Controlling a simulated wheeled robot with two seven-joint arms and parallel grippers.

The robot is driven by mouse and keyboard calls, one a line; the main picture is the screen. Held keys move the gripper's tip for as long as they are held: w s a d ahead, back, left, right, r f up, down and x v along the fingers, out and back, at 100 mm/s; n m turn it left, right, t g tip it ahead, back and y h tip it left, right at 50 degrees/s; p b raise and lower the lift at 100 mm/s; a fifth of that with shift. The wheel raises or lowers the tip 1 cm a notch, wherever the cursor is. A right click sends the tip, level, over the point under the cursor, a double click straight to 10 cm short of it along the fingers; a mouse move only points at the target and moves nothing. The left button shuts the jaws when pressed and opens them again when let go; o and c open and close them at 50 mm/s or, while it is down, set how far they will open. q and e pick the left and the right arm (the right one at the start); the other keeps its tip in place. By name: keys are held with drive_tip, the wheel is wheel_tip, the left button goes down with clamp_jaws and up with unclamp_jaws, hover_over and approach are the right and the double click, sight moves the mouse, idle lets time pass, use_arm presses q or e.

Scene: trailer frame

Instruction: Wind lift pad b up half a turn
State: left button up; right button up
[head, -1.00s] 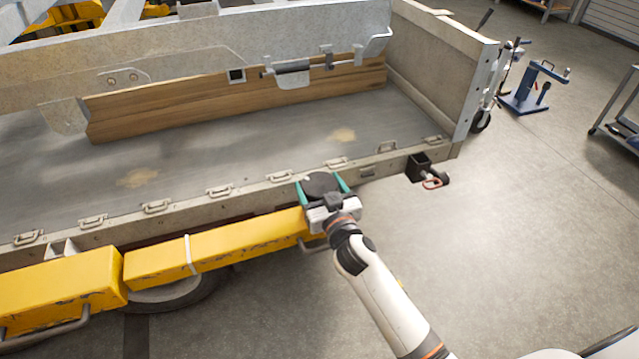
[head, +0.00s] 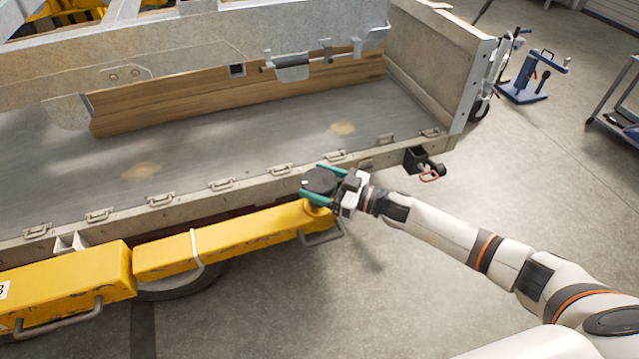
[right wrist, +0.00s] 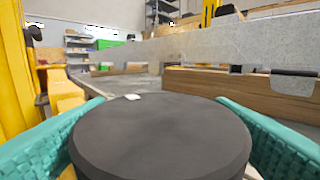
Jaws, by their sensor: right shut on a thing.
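Lift pad b is a round black pad (head: 320,182) at the right end of a yellow lift arm (head: 235,240), beside the trailer's near edge. My right gripper (head: 325,184) comes in from the right and is shut on the pad, with one teal finger on each side of it. In the right wrist view the pad's dark top (right wrist: 160,138) fills the lower middle between the teal fingers, and a small white mark shows near its far rim. My left gripper is not in view.
The trailer bed (head: 230,150) with its row of tie-down handles lies just behind the pad. A black bracket with a red pin (head: 425,166) sticks out to the right of it. A handle bar (head: 322,236) sits below the arm's end.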

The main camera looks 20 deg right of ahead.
drive_tip(key=shift+f+n+g+y, duration=0.15)
drive_tip(key=shift+n+g+y, duration=0.35)
drive_tip(key=shift+g, duration=0.1)
drive_tip(key=o, duration=1)
drive_tip(key=shift+b+v, duration=1.6)
drive_tip(key=shift+v, duration=4.45)
drive_tip(key=shift+w, duration=0.1)
